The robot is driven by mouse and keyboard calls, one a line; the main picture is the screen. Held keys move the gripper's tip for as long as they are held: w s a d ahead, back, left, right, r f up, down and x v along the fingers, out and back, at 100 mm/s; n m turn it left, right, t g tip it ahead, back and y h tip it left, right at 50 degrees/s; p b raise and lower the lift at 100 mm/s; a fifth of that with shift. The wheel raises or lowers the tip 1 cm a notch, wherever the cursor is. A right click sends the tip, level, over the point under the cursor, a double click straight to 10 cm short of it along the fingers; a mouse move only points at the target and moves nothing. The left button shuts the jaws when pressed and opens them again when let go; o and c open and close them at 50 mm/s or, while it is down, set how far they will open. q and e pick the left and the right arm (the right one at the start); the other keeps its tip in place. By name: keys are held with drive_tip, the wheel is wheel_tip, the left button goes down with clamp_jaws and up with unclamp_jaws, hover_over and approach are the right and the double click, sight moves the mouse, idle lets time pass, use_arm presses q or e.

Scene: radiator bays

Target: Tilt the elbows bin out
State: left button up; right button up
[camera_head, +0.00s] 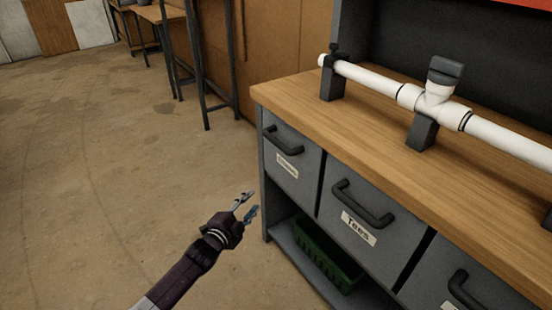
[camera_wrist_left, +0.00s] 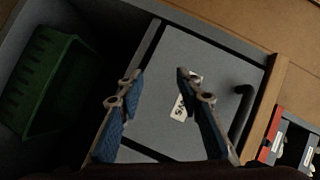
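The elbows bin (camera_head: 290,160) is the leftmost grey bin front under the wooden worktop, with a dark bar handle (camera_head: 285,140) and a white label too blurred to read surely. Its front sits flush in the cabinet, shut. My left gripper (camera_head: 248,207) is open and empty, in front of and below this bin, apart from its handle. In the left wrist view a grey bin front (camera_wrist_left: 205,60) with a handle (camera_wrist_left: 240,112) and label shows beyond the open fingers (camera_wrist_left: 158,75); the label is partly hidden by a finger. My right gripper is not in view.
The Tees bin (camera_head: 350,245) is beside it to the right, then another bin (camera_head: 470,290). A green crate (camera_head: 325,255) stands on the shelf below. White pipe (camera_head: 375,80) lies clamped on the worktop (camera_head: 330,115). The floor (camera_head: 120,150) to the left is clear.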

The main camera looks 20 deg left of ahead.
sight(274, 144)
use_arm(q)
drive_tip(key=w+d+r+m+t+h+b, duration=0.1)
drive_tip(key=r+m, duration=0.1)
drive_tip(key=r, duration=0.3)
drive_tip(key=w+d+r+m+t+h+b, duration=0.1)
drive_tip(key=w+r+m, duration=0.1)
drive_tip(key=r, duration=0.4)
drive_tip(key=w+d+r+m+t+h+b, duration=0.1)
drive_tip(key=r+t+b, duration=0.1)
drive_tip(key=r, duration=0.4)
drive_tip(key=shift+w+d+m, duration=0.3)
drive_tip(key=shift+w+m, duration=0.1)
drive_tip(key=shift+b+x, duration=0.4)
drive_tip(key=shift+x, duration=2.9)
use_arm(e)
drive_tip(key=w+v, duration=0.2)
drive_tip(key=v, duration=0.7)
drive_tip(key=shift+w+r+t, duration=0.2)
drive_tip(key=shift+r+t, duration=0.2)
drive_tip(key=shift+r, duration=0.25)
use_arm(q)
drive_tip(key=shift+c, duration=0.3)
drive_tip(key=shift+f, duration=0.1)
clamp_jaws()
